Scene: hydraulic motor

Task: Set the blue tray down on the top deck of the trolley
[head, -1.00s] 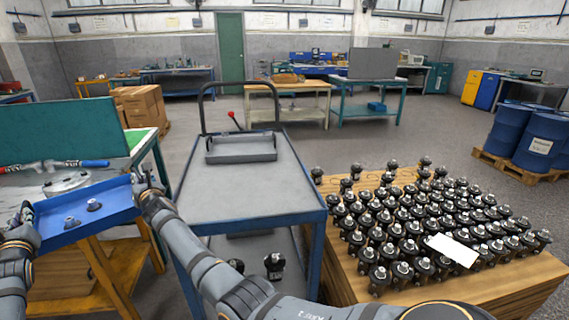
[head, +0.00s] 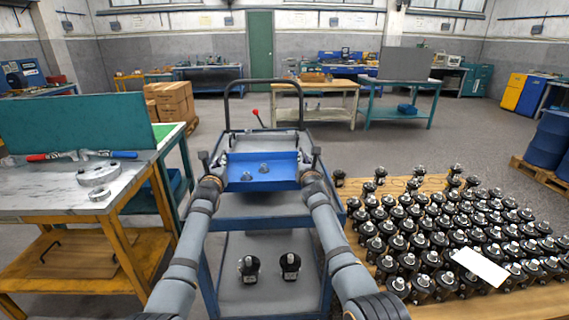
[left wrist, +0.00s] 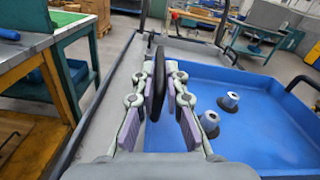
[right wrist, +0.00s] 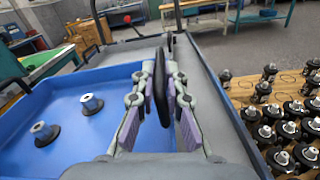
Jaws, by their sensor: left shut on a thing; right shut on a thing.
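The blue tray (head: 262,183) is held level between my two grippers over the trolley, with two small grey metal parts (head: 264,168) in it. My left gripper (head: 208,166) is shut on the black handle at the tray's left side, seen in the left wrist view (left wrist: 158,90). My right gripper (head: 313,163) is shut on the handle at the right side, seen in the right wrist view (right wrist: 164,90). The trolley's grey top deck (head: 265,208) shows in front of the tray. I cannot tell how large the gap between tray and deck is.
Two black motor parts (head: 249,267) stand on the trolley's lower deck. A wooden pallet (head: 345,187) crowded with black motor parts is close on the right. A yellow-framed workbench (head: 40,203) with tools is on the left. The trolley's push handle (head: 228,100) rises at the far end.

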